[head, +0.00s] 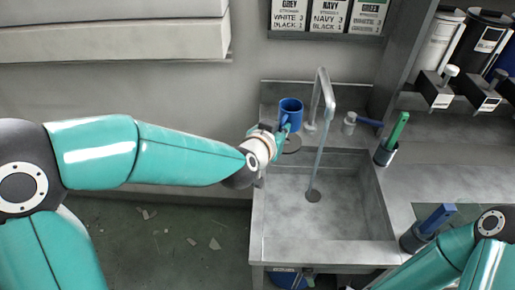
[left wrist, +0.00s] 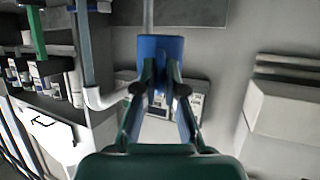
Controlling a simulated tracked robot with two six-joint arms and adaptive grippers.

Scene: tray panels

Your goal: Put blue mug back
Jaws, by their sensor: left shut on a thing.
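The blue mug (head: 291,106) is upright above the back left ledge of the sink, near the wall. My left gripper (head: 283,131) reaches in from the left and is shut on the mug. In the left wrist view, the blue mug (left wrist: 160,48) sits at the tips of the two fingers of my left gripper (left wrist: 161,68). A round grey disc (head: 292,146) shows on the ledge just below the mug in the head view. I cannot tell how high the mug is above the ledge. My right gripper is not in view.
The sink basin (head: 300,210) is empty. A green-handled tool (head: 398,128) and a blue-handled tool (head: 438,217) stand in holders at the right. Dispensers (head: 440,45) hang at upper right.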

